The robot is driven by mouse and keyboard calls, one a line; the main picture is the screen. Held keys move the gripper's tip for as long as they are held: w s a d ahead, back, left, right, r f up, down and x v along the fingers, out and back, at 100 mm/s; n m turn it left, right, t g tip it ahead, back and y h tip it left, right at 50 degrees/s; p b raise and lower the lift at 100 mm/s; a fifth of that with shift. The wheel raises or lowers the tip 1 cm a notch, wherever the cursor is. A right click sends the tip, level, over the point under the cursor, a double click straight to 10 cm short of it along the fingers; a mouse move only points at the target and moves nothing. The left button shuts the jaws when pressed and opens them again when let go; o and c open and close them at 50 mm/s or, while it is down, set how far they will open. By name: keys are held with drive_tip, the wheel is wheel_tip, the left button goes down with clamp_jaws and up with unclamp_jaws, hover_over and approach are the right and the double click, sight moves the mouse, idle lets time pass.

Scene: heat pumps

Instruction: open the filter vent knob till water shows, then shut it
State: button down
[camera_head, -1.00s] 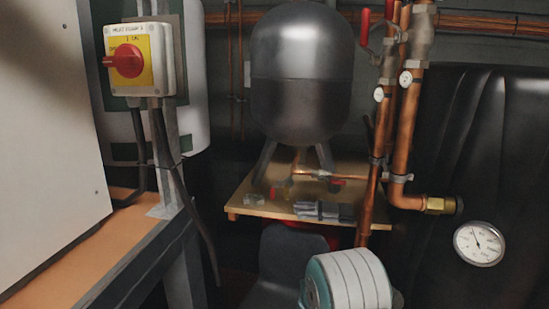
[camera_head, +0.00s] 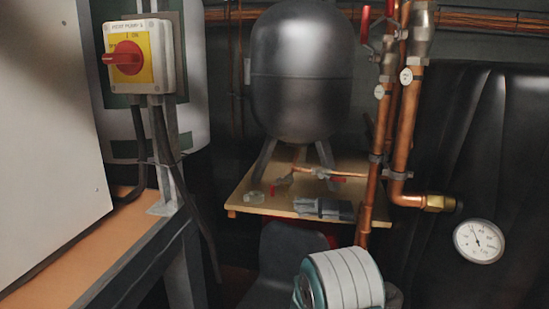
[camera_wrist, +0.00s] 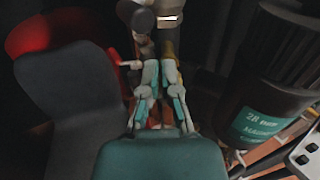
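In the wrist view my gripper (camera_wrist: 160,72) points up the picture, its two grey and teal fingers close together with a narrow gap. I cannot tell whether they hold anything; pipework lies just beyond the tips. A black, ribbed cylinder with a teal label reading in part "MAGN", probably the filter (camera_wrist: 268,85), stands to the right, apart from the fingers. I cannot make out its vent knob, and no water shows. In the head view neither the filter nor the gripper can be made out.
A red lever handle (camera_wrist: 124,64) sits left of the fingers, and a dark grey rounded shape (camera_wrist: 65,95) fills the left. In the head view, a grey tank (camera_head: 301,75) stands on a wooden shelf (camera_head: 245,200), with copper pipes (camera_head: 407,130) and a dial gauge (camera_head: 479,241) to the right.

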drive_tip(key=shift+a, duration=0.1)
idle(0.3)
drive_tip(key=shift+a+r, duration=0.15)
drive_tip(key=shift+r, duration=0.1)
drive_tip(key=v, duration=0.5)
drive_tip(key=shift+s+a, duration=0.25)
drive_tip(key=w+d, duration=0.3)
drive_tip(key=d, duration=0.2)
drive_tip(key=shift+d, duration=0.4)
idle(0.4)
